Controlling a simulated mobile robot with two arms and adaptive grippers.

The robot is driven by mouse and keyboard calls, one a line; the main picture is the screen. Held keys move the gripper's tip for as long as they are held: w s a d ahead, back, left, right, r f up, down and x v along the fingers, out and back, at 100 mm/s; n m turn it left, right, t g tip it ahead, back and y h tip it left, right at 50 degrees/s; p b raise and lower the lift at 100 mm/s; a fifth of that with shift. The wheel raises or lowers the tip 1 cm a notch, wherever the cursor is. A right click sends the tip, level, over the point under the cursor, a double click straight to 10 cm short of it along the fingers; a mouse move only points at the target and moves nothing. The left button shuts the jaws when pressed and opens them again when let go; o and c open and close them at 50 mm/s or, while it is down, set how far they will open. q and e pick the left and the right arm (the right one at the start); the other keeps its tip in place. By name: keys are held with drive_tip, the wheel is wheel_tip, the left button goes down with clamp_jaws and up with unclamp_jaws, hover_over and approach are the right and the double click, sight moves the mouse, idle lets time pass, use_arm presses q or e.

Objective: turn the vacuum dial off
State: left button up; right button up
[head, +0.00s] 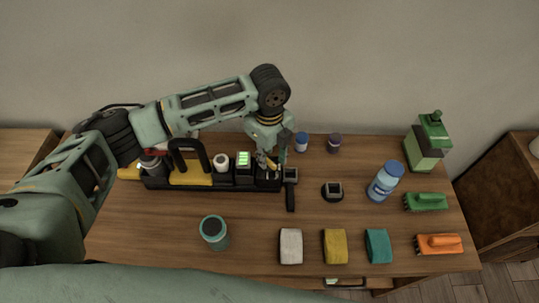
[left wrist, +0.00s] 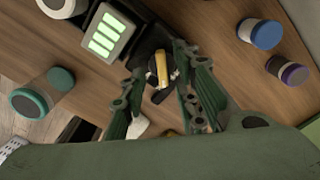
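The vacuum (head: 215,186) is a long black unit with yellow parts and a black handle, on the wooden table. A yellow dial-like knob (left wrist: 160,68) on a black mount shows in the left wrist view, at the vacuum's right end. A green-lit display (left wrist: 106,36) is next to it. My left gripper (head: 271,163) points down over this end of the vacuum. In the left wrist view its two fingers (left wrist: 160,60) are apart, one on each side of the knob, and contact cannot be told. The knob's setting is unclear. My right gripper is not in view.
A small black tool (head: 290,193) stands close right of the gripper. Behind are a blue-capped jar (head: 301,142) and a purple-capped jar (head: 334,143).

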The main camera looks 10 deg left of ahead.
use_arm(q)
drive_tip(key=shift+w+f, duration=0.1)
drive_tip(key=shift+f, duration=0.9)
drive_tip(key=c, duration=0.7)
clamp_jaws()
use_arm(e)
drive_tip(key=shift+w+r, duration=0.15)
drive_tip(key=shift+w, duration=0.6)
